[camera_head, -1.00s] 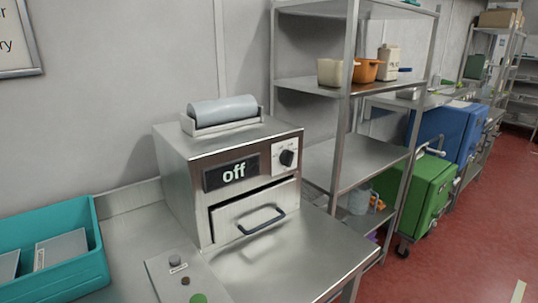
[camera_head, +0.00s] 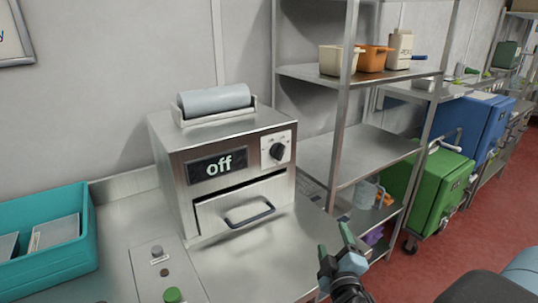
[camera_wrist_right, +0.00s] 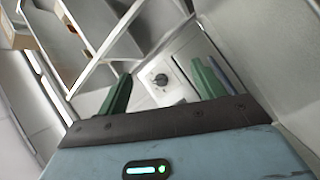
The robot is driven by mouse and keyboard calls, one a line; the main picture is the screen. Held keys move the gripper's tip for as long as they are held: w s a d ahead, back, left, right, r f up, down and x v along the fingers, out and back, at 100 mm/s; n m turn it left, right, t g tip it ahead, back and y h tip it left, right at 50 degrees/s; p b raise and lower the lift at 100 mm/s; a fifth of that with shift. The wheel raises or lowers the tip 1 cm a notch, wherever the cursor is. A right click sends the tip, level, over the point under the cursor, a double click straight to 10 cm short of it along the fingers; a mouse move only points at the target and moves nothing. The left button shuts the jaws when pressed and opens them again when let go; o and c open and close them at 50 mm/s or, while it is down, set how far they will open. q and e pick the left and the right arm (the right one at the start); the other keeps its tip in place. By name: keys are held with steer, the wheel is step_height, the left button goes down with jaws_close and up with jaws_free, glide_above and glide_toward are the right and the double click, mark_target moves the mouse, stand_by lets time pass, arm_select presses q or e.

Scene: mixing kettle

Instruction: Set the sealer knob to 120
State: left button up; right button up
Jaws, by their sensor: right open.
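The sealer (camera_head: 225,175) is a steel box on the counter with a display (camera_head: 217,164) reading "off". Its black knob (camera_head: 278,151) sits on a white plate at the upper right of the front. The knob also shows in the right wrist view (camera_wrist_right: 160,79), between the fingers and some way beyond them. My right gripper (camera_head: 335,250) is open and empty, below and to the right of the sealer, apart from it. In the right wrist view its green fingers (camera_wrist_right: 163,92) stand apart. My left gripper is not in view.
A handled drawer (camera_head: 248,214) is on the sealer's front, below the display. A teal bin (camera_head: 75,262) stands at the left. A steel shelf rack (camera_head: 345,160) stands right of the sealer. A control panel with buttons (camera_head: 165,272) is on the counter in front.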

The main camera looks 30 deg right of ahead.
steer(key=w+a+r+n+t+y, duration=0.25)
steer(key=w+r+n+t, duration=0.35)
steer(key=r+n, duration=0.4)
steer(key=n+g+y, duration=0.4)
steer(key=n+y, duration=0.4)
steer(key=n, duration=0.8)
glide_toward(283, 153)
steer(key=w, duration=0.1)
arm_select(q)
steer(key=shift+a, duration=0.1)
arm_select(e)
steer(key=shift+w+a+f+h, duration=0.1)
steer(key=shift+a+h, duration=0.05)
steer(key=shift+h, duration=0.1)
steer(key=shift+w, duration=0.1)
